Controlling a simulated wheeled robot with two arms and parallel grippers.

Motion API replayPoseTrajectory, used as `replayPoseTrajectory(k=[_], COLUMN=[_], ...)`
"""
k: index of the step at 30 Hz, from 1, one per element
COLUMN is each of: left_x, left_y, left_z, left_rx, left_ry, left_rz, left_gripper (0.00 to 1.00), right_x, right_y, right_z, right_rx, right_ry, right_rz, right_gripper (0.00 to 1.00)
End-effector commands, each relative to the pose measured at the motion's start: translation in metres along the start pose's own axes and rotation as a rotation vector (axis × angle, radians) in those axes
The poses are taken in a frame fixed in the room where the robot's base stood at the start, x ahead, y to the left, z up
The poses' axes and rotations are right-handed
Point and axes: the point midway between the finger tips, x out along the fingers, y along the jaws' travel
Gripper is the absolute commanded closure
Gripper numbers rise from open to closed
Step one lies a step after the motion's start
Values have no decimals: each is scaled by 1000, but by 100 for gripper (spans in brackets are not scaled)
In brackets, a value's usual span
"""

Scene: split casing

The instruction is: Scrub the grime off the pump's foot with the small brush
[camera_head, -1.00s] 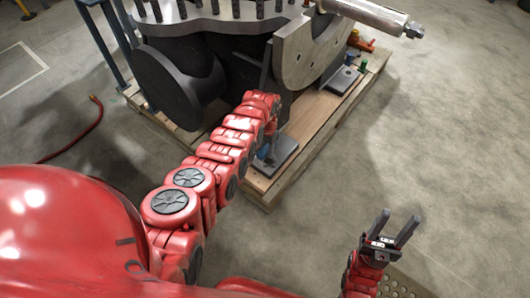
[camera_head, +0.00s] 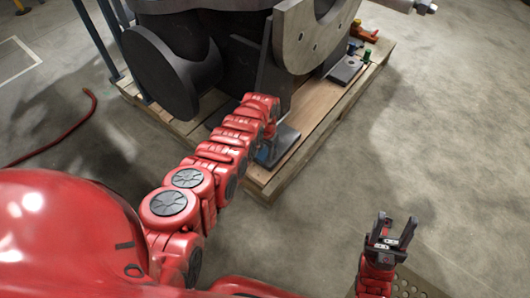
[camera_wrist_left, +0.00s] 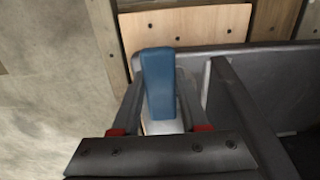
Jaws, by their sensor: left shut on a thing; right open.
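The pump is a big dark casing (camera_head: 178,68) on a wooden pallet. One grey foot (camera_head: 284,146) lies flat on the pallet's near corner. My left gripper is shut on the small brush; its blue handle (camera_wrist_left: 158,78) stands up between the fingers in the left wrist view. A bit of blue (camera_head: 264,153) shows beside the foot in the head view, mostly behind my arm. The bristles are hidden, so I cannot tell whether they touch the foot. No grime can be made out. My right gripper (camera_head: 394,228) is open and empty over the floor at the right.
The wooden pallet (camera_head: 318,120) has a second grey foot plate (camera_head: 345,70) further back. Small orange (camera_head: 363,33) and green (camera_head: 367,56) items are near it. A red hose (camera_head: 62,150) lies on the floor at left. The floor at right is clear.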

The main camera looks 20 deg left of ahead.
Motion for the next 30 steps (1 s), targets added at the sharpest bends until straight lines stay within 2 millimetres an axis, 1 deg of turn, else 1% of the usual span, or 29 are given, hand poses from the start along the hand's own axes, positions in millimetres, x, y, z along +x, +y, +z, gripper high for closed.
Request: replayPoseTrajectory(k=[13, 30], left_x=[-1, 5], left_y=[0, 0], left_z=[0, 0], left_rx=[0, 0], left_ry=[1, 1], left_rz=[0, 0], left_gripper=[100, 100], right_x=[0, -6], right_y=[0, -1], right_z=[0, 1], right_rx=[0, 0], right_ry=[-2, -2], right_rz=[1, 1], right_gripper=[50, 50])
